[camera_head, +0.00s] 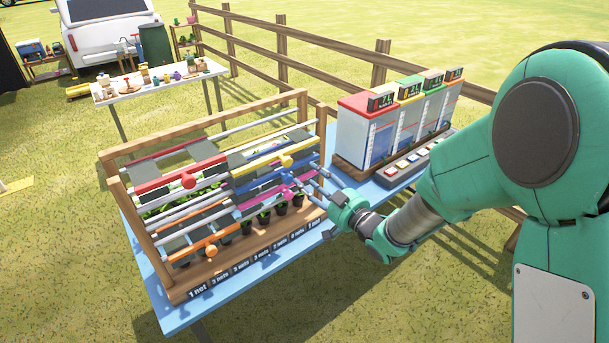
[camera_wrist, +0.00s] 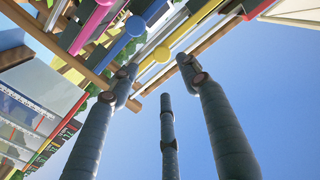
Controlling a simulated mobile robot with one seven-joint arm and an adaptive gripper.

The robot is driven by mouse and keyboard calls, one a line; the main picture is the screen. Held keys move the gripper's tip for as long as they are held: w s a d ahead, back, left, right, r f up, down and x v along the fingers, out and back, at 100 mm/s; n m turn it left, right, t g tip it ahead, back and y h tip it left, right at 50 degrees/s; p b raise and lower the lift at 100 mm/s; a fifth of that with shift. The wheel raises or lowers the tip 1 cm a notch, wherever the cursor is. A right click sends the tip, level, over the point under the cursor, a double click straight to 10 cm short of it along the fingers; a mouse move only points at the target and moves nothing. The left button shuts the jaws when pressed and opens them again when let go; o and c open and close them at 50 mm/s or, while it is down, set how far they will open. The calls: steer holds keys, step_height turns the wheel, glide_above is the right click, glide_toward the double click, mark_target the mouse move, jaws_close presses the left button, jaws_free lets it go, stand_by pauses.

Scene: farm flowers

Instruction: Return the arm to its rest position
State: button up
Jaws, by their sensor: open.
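My gripper (camera_head: 318,185) is at the end of my green arm, at the right side of the wooden rack (camera_head: 310,112) on the blue table (camera_head: 150,265). In the wrist view, the fingers of my gripper (camera_wrist: 150,85) are spread and nothing is between them. Coloured bars with round knobs, among them a yellow knob (camera_wrist: 161,54) and a blue knob (camera_wrist: 135,26), lie just beyond the fingertips. In the head view the fingertips overlap the rack's near right end; I cannot tell whether they touch it.
A dispenser with coloured tops (camera_head: 368,135) and a button panel (camera_head: 405,170) stand on the table behind my gripper. Small potted plants (camera_head: 264,215) line the rack's base. A wooden fence (camera_head: 282,60) runs behind. A white table (camera_head: 160,85) stands at the back left. Open grass lies in front.

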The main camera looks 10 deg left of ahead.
steer(key=shift+s+d, duration=0.15)
steer(key=shift+s, duration=0.05)
stand_by(0.5)
steer(key=d+r+m+t+h, duration=0.1)
steer(key=d+r+h, duration=0.2)
steer(key=d, duration=0.3)
steer(key=d+r+m+h, duration=0.2)
steer(key=d+r+h, duration=0.1)
steer(key=d, duration=0.2)
steer(key=s+d+r+m+g+h, duration=0.25)
steer(key=s+d+h, duration=0.35)
steer(key=d, duration=0.5)
steer(key=s+d+m+g, duration=0.1)
steer(key=s+d+g, duration=0.1)
steer(key=s, duration=1.3)
steer(key=s+d+r+m+g, duration=0.1)
steer(key=s+d+m+g, duration=0.1)
steer(key=s, duration=1.3)
steer(key=shift+d+g+h, duration=0.4)
steer(key=shift+d+g, duration=0.45)
steer(key=shift+d, duration=0.15)
